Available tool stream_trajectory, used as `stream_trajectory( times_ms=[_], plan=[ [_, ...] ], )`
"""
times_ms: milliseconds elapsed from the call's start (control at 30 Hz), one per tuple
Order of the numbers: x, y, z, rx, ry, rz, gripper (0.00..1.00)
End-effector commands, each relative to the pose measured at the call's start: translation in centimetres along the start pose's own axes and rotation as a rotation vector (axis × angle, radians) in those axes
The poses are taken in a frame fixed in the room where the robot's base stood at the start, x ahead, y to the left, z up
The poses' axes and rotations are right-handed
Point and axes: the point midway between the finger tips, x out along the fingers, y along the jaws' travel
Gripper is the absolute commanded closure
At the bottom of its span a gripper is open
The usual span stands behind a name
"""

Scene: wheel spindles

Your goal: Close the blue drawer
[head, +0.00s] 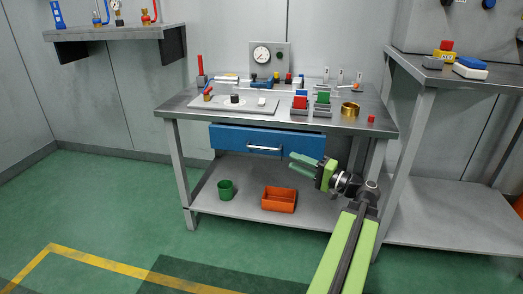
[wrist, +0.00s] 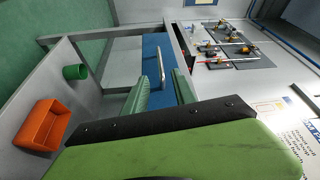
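The blue drawer (head: 240,137) sits under the front edge of the workbench top, with a silver bar handle (head: 264,149) on its front. In the wrist view the blue front (wrist: 152,48) and the handle (wrist: 160,64) lie ahead of my fingers. How far the drawer stands out is hard to tell. My gripper (head: 292,161) has two green fingers spread apart with nothing between them. It is to the right of the handle and slightly lower in the head view, pointing left, apparently clear of the drawer front.
The workbench top (head: 345,121) holds several small parts, a gauge panel (head: 281,58) and a brass ring (head: 350,109). On the lower shelf (head: 222,204) stand a green cup (head: 226,190) and an orange bin (head: 279,200). A second bench (head: 440,212) is at right. The left floor is clear.

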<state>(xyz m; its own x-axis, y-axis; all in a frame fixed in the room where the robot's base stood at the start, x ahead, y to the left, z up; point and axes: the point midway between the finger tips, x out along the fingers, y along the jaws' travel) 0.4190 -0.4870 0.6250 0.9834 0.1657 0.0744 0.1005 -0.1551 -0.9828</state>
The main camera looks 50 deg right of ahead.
Motion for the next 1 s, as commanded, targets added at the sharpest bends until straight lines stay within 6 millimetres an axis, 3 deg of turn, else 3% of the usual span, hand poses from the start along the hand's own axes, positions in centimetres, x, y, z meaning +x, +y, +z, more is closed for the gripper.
stream_trajectory(
  times_ms=[300, 500, 700, 1000],
  plan=[
    [8.3, -0.1, 0.1, 0.0, -0.007, 0.0, 0.68],
    [12.5, 0.0, 0.0, 0.0, -0.004, 0.001, 0.68],
    [14.3, 0.1, 0.1, 0.0, -0.003, 0.001, 0.68],
    [14.5, 0.1, 0.1, 0.0, -0.003, 0.001, 0.7]
  ],
)
